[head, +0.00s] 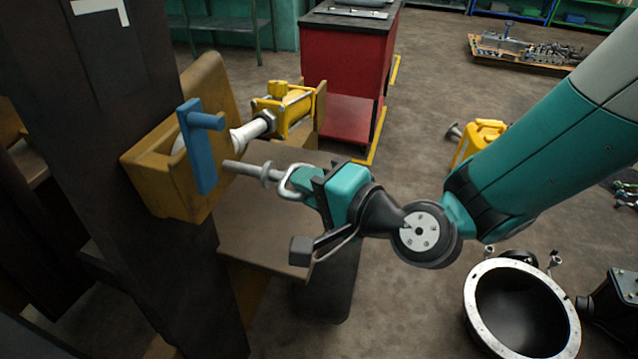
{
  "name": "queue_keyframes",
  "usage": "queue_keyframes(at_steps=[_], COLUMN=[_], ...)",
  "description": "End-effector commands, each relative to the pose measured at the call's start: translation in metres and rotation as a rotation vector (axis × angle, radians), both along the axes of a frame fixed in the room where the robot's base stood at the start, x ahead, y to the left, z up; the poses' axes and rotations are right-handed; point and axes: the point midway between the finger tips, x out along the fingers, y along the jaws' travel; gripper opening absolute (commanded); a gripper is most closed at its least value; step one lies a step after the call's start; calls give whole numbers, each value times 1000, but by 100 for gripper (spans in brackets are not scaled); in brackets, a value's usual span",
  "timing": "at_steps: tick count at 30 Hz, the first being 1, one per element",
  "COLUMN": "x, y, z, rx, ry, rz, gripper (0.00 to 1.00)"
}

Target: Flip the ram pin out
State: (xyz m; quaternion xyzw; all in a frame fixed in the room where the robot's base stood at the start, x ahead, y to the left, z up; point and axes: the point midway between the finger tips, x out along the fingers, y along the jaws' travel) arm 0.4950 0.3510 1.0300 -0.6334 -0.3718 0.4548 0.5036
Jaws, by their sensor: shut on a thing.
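The grey ram pin (249,169) is a metal rod with a collar and a loop handle. It lies nearly level in the middle of the head view, its tip pointing left. My teal and black gripper (308,187) is shut on its loop end. The tip is close to the right edge of a blue upright plate with a short peg (197,150); I cannot tell whether they touch. The plate stands at the front of a yellow bracket (189,204) on a dark mast. A white rod (248,131) from a yellow cylinder (290,108) reaches towards the bracket behind the pin.
A brown plate (262,238) lies under the pin and gripper. A red cabinet (343,60) stands behind. A yellow can (482,140) and a round open housing (520,310) stand on the right. Bare floor (425,110) shows between cabinet and can.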

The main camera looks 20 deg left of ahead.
Motion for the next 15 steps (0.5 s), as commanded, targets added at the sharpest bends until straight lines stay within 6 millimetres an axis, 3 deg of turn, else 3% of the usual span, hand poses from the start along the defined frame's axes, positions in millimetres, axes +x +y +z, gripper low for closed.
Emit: queue_keyframes(at_steps=[8,9,11,15], x=[-2,-2,-1,-1], y=[-2,-2,-2,-1], z=[-3,-3,-2,-2], rx=[-11,-11,-10,-8], ry=[2,2,2,1], rz=[3,3,3,4], gripper=[0,22,35,39])
